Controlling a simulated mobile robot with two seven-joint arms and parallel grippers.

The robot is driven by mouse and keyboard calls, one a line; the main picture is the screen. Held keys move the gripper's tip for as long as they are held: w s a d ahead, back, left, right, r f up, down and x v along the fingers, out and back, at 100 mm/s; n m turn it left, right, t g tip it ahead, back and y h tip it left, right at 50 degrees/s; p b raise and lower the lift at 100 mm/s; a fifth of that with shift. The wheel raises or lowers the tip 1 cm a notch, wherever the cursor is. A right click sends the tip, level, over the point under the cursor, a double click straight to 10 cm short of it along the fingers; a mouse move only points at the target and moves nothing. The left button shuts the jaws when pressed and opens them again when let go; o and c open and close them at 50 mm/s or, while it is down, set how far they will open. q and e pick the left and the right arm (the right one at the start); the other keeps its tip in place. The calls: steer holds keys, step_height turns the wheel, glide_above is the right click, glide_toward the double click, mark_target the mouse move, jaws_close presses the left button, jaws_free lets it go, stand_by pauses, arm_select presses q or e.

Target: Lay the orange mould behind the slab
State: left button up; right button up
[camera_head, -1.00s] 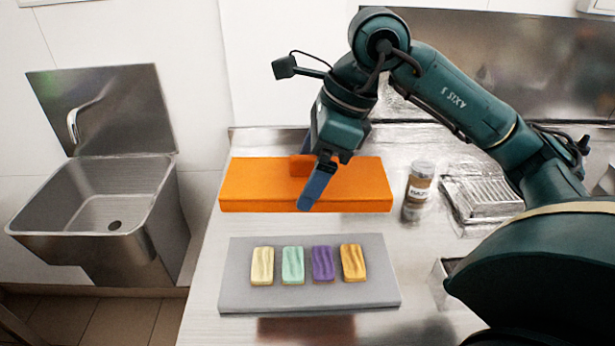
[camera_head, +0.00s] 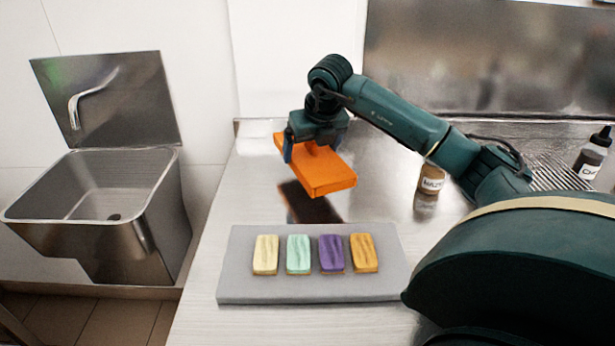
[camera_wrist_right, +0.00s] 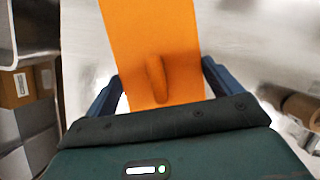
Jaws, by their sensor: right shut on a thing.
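The orange mould (camera_head: 322,172) is a flat block with a raised grip on top. My right gripper (camera_head: 318,145) is shut on it and holds it above the steel table, behind the slab, turned at an angle with a dark reflection below. In the right wrist view the mould (camera_wrist_right: 150,45) runs between the two blue fingers (camera_wrist_right: 160,85), with its raised grip between them. The grey slab (camera_head: 235,275) lies flat at the front of the table, with several coloured ridged pieces in a row on it: yellow, mint, purple and orange. My left gripper is not in view.
A brown jar with a label (camera_head: 431,178) stands right of the mould. A steel sink (camera_head: 95,200) is at the left. The table behind the slab (camera_head: 240,190) is clear.

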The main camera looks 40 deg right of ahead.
steer(key=shift+f, duration=3)
steer(key=shift+f, duration=0.15)
steer(key=o, duration=0.7)
steer(key=shift+r, duration=0.35)
steer(key=v, duration=1.1)
steer(key=shift+s+r+b, duration=0.3)
